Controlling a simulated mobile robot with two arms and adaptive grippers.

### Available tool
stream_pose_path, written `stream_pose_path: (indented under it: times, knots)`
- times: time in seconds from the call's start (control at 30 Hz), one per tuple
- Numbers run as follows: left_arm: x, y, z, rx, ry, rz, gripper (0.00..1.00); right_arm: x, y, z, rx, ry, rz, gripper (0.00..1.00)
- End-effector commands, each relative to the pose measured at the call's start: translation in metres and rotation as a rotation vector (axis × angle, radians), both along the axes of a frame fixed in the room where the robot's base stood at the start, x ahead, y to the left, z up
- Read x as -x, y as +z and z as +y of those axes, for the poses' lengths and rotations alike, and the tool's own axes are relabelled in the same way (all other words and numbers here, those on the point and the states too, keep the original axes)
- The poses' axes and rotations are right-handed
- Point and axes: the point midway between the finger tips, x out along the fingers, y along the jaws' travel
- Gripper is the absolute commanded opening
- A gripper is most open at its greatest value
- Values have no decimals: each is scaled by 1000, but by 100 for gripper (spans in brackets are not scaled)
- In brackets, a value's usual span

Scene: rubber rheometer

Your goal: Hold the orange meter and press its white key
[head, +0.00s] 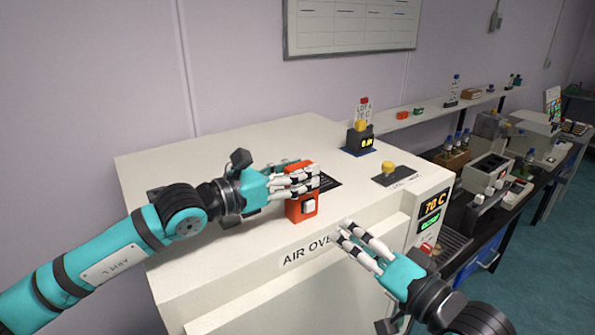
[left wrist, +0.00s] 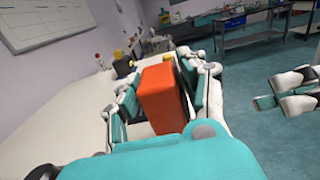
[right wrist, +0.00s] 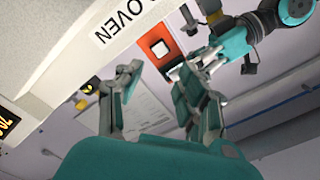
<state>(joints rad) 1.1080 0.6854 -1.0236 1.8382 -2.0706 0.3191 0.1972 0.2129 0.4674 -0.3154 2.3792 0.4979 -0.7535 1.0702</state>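The orange meter (head: 302,206) stands upright near the front edge of the oven top, with its white key (head: 308,206) on the face toward me. My left gripper (head: 300,180) has its fingers around the upper part of the meter. In the left wrist view the orange body (left wrist: 164,98) sits between the fingers on both sides. My right gripper (head: 358,240) is open and empty, in front of the oven and to the lower right of the meter. In the right wrist view the meter (right wrist: 160,46) and its white key (right wrist: 160,49) show beyond the open fingers.
The white oven (head: 190,160) fills the middle. A bench with bottles and instruments (head: 490,168) lies to the right.

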Motion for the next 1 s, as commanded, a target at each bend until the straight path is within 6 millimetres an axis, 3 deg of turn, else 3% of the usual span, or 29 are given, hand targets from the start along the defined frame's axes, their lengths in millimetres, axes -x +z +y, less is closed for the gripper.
stream_pose_path:
  times: [0.03, 0.27, 0.3, 0.57, 1.0]
  knots:
    - [0, 0, 0, 0, 0, 0, 34, 0, 0, 0, 0, 0, 0, 38]
    - [0, 0, 0, 0, 0, 0, 4, 0, 0, 0, 0, 0, 0, 38]
    - [0, 0, 0, 0, 0, 0, 3, 0, 0, 0, 0, 0, 0, 35]
    - [0, 0, 0, 0, 0, 0, 3, 0, 0, 0, 0, 0, 0, 1]
    - [0, 0, 0, -1, 0, 1, 3, 0, 0, 0, 0, 0, 0, 0]
